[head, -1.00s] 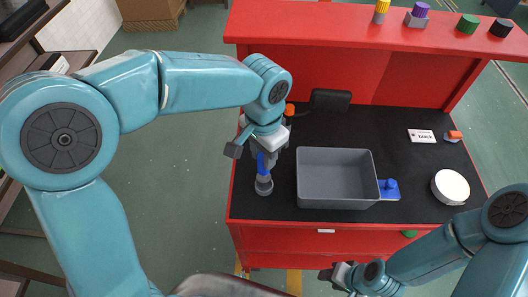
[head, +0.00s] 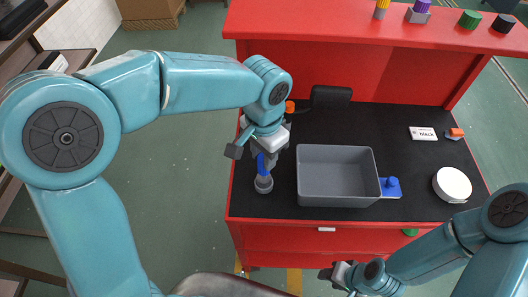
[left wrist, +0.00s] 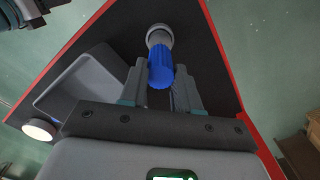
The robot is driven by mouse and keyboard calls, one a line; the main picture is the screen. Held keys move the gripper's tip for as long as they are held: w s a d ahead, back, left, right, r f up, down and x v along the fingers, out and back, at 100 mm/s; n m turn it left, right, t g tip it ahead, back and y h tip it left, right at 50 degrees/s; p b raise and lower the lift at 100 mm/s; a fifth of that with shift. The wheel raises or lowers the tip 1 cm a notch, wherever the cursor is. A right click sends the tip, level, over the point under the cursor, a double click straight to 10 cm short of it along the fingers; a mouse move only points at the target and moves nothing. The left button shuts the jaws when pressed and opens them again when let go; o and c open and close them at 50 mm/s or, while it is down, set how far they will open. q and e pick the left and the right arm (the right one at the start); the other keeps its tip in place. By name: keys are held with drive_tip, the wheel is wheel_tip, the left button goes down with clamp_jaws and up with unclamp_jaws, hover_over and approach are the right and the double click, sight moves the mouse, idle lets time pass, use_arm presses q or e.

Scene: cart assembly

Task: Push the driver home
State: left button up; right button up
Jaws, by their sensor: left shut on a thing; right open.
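The driver with a blue ribbed handle (left wrist: 161,68) stands upright in a grey round holder (left wrist: 159,35) near the left edge of the black cart top. In the head view the blue handle (head: 262,165) shows just above the grey holder (head: 264,185). My left gripper (head: 261,152) is above it, shut on the driver, with a finger on each side of the handle in the left wrist view (left wrist: 170,88). How deep the driver sits in the holder is hidden. My right gripper (head: 337,276) is open and empty, low in front of the red drawers.
A grey bin (head: 336,198) stands right of the driver. A blue piece (head: 391,187), a white round thing (head: 452,185), a label card (head: 423,133) and an orange piece (head: 456,132) lie farther right. A red shelf (head: 330,25) with several coloured parts crosses the back.

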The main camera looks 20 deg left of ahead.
use_arm(q)
drive_tip(key=shift+f+b, duration=0.65)
drive_tip(key=shift+f, duration=0.25)
drive_tip(key=o, duration=1.1)
wheel_tip(320, 180, up, 16)
drive_tip(key=shift+r+p, duration=0.25)
drive_tip(key=shift+p, duration=0.45)
